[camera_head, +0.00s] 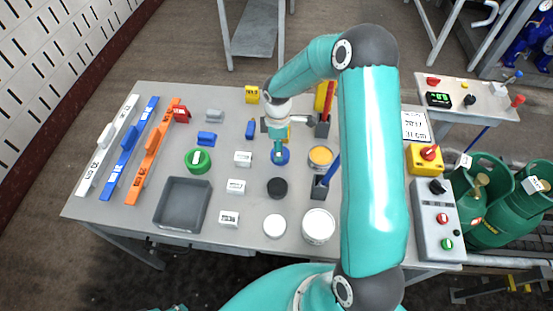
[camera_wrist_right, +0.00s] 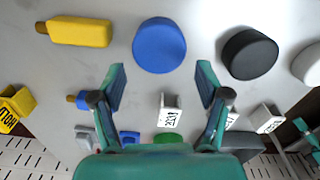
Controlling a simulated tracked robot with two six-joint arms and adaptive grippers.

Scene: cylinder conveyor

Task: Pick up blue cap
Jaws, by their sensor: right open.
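The blue cap (camera_head: 281,156) is a round disc lying on the grey table (camera_head: 140,225), partly hidden by my right gripper (camera_head: 278,150) in the head view. In the right wrist view the whole top of the blue cap (camera_wrist_right: 159,45) shows, just ahead of the fingertips. My right gripper (camera_wrist_right: 161,78) is open and empty, pointing down over the table, with the cap roughly centred between the lines of its two fingers. I cannot tell its exact height above the cap. My left gripper is not in view.
A yellow bottle (camera_wrist_right: 80,31) and a small blue bottle (camera_head: 250,130) are nearby. White labelled blocks (camera_head: 243,159) and a green cap (camera_head: 198,161) lie to the left.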

